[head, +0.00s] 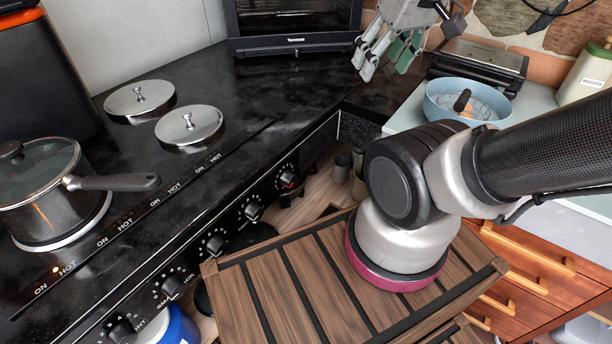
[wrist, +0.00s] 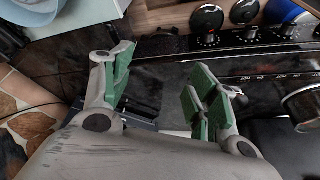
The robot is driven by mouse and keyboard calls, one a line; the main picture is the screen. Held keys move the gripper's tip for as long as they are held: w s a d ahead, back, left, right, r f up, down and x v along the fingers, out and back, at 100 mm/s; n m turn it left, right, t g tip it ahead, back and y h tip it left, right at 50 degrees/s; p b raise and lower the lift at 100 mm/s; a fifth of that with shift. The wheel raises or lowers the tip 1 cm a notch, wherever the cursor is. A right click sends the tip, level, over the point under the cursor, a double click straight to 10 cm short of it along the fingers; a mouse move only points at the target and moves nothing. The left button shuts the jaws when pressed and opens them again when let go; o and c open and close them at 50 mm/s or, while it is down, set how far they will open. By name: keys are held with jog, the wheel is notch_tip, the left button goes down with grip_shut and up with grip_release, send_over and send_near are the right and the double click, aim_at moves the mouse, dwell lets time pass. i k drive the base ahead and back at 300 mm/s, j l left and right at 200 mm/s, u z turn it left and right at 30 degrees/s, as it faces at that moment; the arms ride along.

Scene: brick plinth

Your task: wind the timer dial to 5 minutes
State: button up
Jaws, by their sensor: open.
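No dial that I can pick out as the timer shows clearly in either view. A black toaster oven (head: 293,40) stands at the back of the counter, its upper part cut off by the frame. My gripper (head: 385,62) is just right of it in the head view, raised and pointing down. In the wrist view my gripper (wrist: 161,65) has its green-padded fingers wide apart with nothing between them. A dark shape with a grey panel (wrist: 148,108) shows behind the fingers; I cannot tell whether it bears a dial.
The black stove (head: 240,105) has several front knobs (head: 215,243), two lidded burners and a saucepan (head: 45,190). A blue bowl (head: 467,102) and a dark grill (head: 478,65) stand at right. A slatted wooden surface (head: 290,285) lies in front. The counter before the oven is clear.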

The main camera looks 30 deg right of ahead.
aim_at(289, 178)
jog(key=k+j+u, duration=0.8)
